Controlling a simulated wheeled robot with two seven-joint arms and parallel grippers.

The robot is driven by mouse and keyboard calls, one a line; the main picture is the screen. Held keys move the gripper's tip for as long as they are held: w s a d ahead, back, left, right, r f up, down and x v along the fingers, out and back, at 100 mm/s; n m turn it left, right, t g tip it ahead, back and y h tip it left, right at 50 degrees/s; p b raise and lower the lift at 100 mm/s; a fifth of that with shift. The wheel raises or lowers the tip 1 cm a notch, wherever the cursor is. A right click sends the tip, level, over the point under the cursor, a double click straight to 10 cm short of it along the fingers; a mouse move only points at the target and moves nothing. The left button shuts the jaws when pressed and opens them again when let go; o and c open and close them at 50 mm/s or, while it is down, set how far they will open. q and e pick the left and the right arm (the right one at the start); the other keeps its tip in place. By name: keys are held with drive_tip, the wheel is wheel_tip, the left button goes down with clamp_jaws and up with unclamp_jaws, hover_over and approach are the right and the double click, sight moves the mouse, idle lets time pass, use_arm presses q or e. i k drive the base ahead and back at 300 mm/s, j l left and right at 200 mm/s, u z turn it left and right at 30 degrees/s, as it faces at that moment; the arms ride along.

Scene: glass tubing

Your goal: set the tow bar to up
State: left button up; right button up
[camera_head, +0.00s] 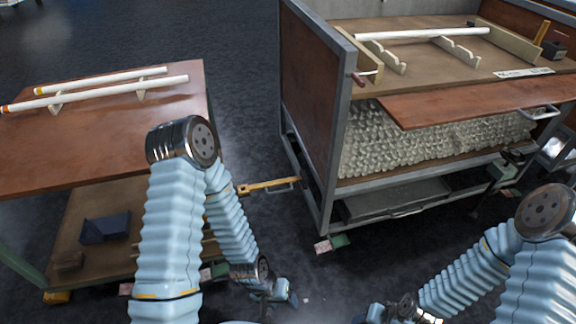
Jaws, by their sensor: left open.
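A yellow bar (268,186), which looks like the tow bar, sticks out low from the left side of the right-hand cart (315,115). It lies about level, and its near end is close to my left forearm. My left gripper (284,295) is open and low in the bottom middle, below and apart from the bar. Its fingers are small and hard to make out. My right gripper (372,316) is at the bottom edge, partly cut off, and its jaws cannot be read.
A wooden two-level table (110,125) at the left bears glass tubes (110,92) on supports. The right cart holds another tube (420,33) on notched rests, white packing (430,135) and a metal drawer (400,198). Dark open floor (240,60) lies between them.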

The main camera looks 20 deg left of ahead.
sight(265, 185)
drive_tip(key=j+z, duration=0.45)
drive_tip(key=j, duration=0.2)
drive_tip(key=j+z, duration=0.5)
drive_tip(key=k+j, duration=0.05)
drive_tip(key=j, duration=0.05)
